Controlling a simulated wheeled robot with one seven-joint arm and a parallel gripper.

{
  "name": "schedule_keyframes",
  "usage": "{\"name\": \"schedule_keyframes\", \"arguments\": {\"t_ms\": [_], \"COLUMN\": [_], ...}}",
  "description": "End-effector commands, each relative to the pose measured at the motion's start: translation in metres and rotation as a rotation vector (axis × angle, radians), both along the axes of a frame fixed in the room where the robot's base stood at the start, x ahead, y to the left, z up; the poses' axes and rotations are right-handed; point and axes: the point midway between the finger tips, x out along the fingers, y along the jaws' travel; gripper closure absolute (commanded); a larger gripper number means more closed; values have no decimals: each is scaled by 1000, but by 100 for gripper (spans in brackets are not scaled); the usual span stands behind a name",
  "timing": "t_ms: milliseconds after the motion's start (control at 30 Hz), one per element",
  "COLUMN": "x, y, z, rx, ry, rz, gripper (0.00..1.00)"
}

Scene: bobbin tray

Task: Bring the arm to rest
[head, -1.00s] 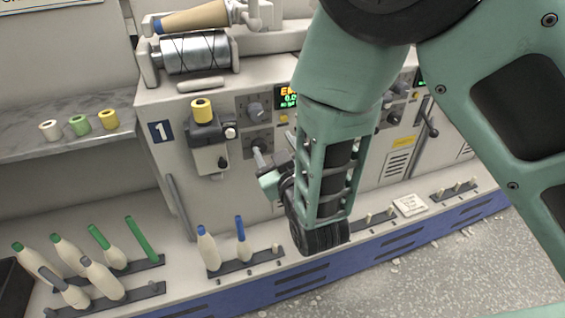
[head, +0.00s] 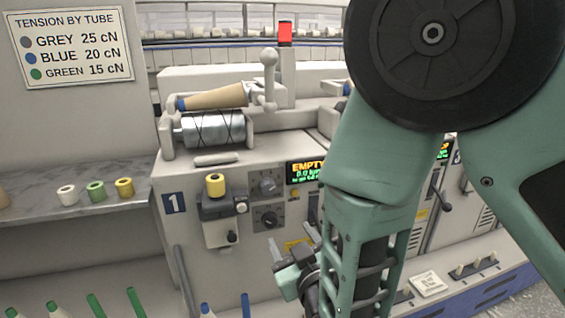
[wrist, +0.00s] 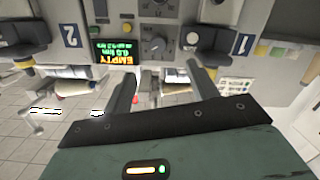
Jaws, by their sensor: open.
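My gripper (head: 291,246) is in front of the lower panel of machine unit 1 in the head view, partly hidden beside my own forearm. In the wrist view my gripper (wrist: 160,69) shows two grey fingers standing apart, with nothing held between them. Beyond them, upside down, are a dark display reading EMPTY (wrist: 113,52) and a dial (wrist: 153,46). The same display (head: 304,172) and dial (head: 268,218) show in the head view. I cannot tell how far the fingertips are from the panel.
A tan cone (head: 214,97) lies above a thread-wrapped roller (head: 212,130). A shelf (head: 110,187) holds small tubes at left. Several bobbin tips line the bottom edge. A red lamp (head: 285,33) stands behind.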

Motion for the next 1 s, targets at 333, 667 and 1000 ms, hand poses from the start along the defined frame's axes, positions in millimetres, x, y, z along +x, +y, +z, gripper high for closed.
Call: {"name": "schedule_keyframes", "arguments": {"t_ms": [333,667,1000], "x": [-37,-133,-212], "y": [9,-28,-104], "z": [40,98,148], "rx": [54,-131,-408], "ry": [586,1071,1359], "rz": [109,201,129], "gripper": [42,42,42]}}
